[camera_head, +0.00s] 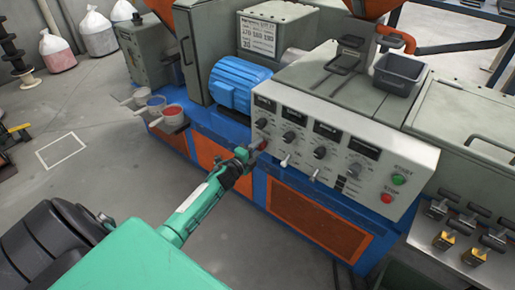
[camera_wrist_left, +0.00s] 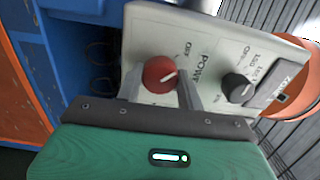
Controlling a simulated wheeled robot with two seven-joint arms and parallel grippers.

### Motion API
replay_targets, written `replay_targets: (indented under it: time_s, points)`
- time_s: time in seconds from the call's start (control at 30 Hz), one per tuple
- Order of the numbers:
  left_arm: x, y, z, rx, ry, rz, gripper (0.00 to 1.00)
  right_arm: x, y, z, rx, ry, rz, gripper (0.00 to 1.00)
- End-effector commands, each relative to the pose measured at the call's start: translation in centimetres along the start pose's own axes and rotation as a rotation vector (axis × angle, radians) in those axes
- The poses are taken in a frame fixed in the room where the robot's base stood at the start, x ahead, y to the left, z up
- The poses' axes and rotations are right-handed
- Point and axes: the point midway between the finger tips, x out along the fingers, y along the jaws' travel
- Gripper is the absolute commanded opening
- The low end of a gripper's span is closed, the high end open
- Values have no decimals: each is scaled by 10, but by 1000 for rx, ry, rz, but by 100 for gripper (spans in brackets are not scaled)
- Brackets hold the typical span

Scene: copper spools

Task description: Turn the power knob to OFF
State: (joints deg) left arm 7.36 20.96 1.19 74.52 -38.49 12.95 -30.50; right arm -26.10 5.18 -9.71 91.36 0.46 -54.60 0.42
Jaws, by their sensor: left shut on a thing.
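The power knob is a round red knob (camera_wrist_left: 160,73) with a white pointer line, on the pale control panel. In the left wrist view its pointer aims to the right of the picture, and the OFF lettering (camera_wrist_left: 184,48) is above and right of it. The knob also shows as a small red spot at the panel's left end in the head view (camera_head: 262,145). My left gripper (camera_head: 252,151) is shut on the knob, one finger on each side. It also shows in the left wrist view (camera_wrist_left: 160,88). My right gripper is not in view.
A black knob (camera_wrist_left: 238,87) sits close beside the power knob. The panel (camera_head: 400,172) also carries small displays, white levers (camera_head: 285,160), a green button (camera_head: 399,180) and a red button (camera_head: 387,197).

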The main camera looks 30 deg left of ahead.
Motion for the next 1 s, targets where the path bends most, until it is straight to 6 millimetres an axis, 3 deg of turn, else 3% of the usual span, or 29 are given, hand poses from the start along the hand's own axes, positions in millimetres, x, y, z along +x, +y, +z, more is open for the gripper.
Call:
replay_targets:
  time_s: [0.03, 0.07, 0.17, 0.57, 1.0]
  points:
    - [0, 1, 1, -1, -2, 1, 15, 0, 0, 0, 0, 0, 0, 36]
    - [0, 1, 1, -1, -2, 1, 42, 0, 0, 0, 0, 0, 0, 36]
    - [0, 0, 1, -1, -1, 1, 59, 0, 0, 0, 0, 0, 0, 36]
    - [-7, 1, 0, 1, -1, 1, 59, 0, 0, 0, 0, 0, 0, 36]
    - [-78, 2, 0, 0, -1, 3, 59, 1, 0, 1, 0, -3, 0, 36]
